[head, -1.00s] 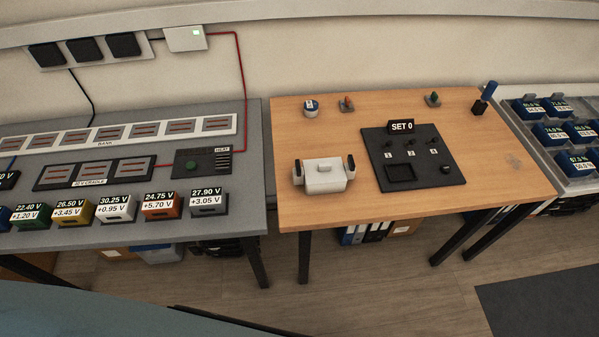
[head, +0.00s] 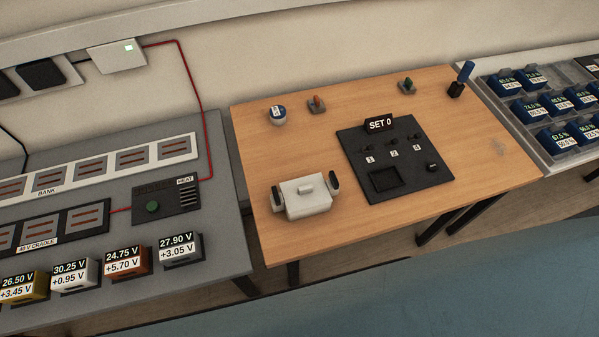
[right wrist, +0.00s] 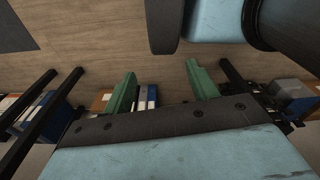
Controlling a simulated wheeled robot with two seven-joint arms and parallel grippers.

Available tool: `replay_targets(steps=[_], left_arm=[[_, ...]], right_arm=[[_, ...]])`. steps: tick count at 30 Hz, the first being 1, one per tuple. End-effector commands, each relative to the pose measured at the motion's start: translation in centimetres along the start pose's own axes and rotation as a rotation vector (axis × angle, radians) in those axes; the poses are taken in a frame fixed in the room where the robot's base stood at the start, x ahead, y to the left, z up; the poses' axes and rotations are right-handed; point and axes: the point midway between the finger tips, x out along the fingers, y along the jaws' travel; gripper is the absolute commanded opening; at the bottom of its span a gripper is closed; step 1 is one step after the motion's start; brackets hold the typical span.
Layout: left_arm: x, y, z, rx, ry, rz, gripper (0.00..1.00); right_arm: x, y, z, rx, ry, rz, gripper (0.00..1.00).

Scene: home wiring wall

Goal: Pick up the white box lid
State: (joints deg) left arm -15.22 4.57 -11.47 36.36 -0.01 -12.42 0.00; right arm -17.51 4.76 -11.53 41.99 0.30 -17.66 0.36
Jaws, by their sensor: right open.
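The white box (head: 301,205) with its white lid (head: 305,188) stands on the wooden table near its front left part. The lid has a small raised knob on top and appears to sit on the box. A dark upright piece stands at each side of the box. My right gripper (right wrist: 160,85) shows in the right wrist view with two green fingers spread wide and nothing between them. It is over the floor, away from the box. Neither gripper shows in the head view.
On the wooden table (head: 240,130) are a black SET 0 panel (head: 350,145), a small round gauge (head: 278,116) and a blue-handled tool (head: 462,80). A grey bench (head: 225,235) with labelled blocks stands left. A tray of blue blocks (head: 525,110) stands right. Table legs and binders (right wrist: 145,97) flank my right gripper.

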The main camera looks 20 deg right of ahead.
Motion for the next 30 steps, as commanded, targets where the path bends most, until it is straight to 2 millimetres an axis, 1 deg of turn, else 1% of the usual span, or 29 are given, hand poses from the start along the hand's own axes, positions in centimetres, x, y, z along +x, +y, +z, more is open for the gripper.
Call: replay_targets(steps=[1,2,3,5,6,8,9,11,12,14,15,16,18,22,25,26,27,30], left_arm=[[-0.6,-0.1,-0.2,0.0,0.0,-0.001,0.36],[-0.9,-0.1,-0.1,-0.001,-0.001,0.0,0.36],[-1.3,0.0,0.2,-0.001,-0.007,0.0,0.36],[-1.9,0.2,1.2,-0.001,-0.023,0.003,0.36],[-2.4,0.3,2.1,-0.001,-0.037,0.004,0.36],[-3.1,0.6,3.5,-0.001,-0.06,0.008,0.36],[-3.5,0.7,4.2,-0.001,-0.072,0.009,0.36],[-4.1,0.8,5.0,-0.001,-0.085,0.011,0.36],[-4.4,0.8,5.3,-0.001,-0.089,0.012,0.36],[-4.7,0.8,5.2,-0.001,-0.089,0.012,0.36],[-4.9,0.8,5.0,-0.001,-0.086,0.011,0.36],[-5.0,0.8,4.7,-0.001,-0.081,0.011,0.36],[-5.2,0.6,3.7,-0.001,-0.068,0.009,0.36],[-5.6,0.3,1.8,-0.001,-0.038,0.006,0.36],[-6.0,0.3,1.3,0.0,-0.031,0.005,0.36],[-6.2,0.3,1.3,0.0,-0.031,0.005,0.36],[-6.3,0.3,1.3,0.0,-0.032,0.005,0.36],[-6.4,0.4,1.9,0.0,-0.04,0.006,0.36]], right_arm=[[-1.2,0.1,-2.0,0.005,0.016,0.0,0.58],[-1.9,0.1,-3.2,0.008,0.023,-0.001,0.58],[-2.9,0.1,-4.9,0.013,0.03,-0.002,0.58],[-4.9,0.1,-7.6,0.02,0.043,-0.004,0.58],[-6.4,0.1,-9.5,0.024,0.052,-0.006,0.58],[-8.7,0.1,-12.0,0.031,0.066,-0.01,0.58],[-10.4,0.0,-13.6,0.035,0.075,-0.013,0.58],[-13.0,-0.1,-15.6,0.04,0.085,-0.017,0.58],[-14.6,-0.1,-16.7,0.042,0.092,-0.02,0.58],[-16.8,-0.2,-18.1,0.045,0.102,-0.025,0.58],[-18.2,-0.3,-18.9,0.046,0.108,-0.028,0.58],[-19.2,-0.3,-19.4,0.047,0.111,-0.029,0.58],[-21.3,-0.4,-20.4,0.049,0.118,-0.033,0.58],[-24.9,-0.6,-21.8,0.051,0.132,-0.04,0.58],[-27.8,-0.9,-23.1,0.051,0.146,-0.05,0.58],[-29.0,-1.3,-24.2,0.053,0.153,-0.063,0.58],[-29.5,-1.9,-25.4,0.058,0.15,-0.083,0.58],[-30.3,-3.2,-27.8,0.069,0.138,-0.121,0.58]])
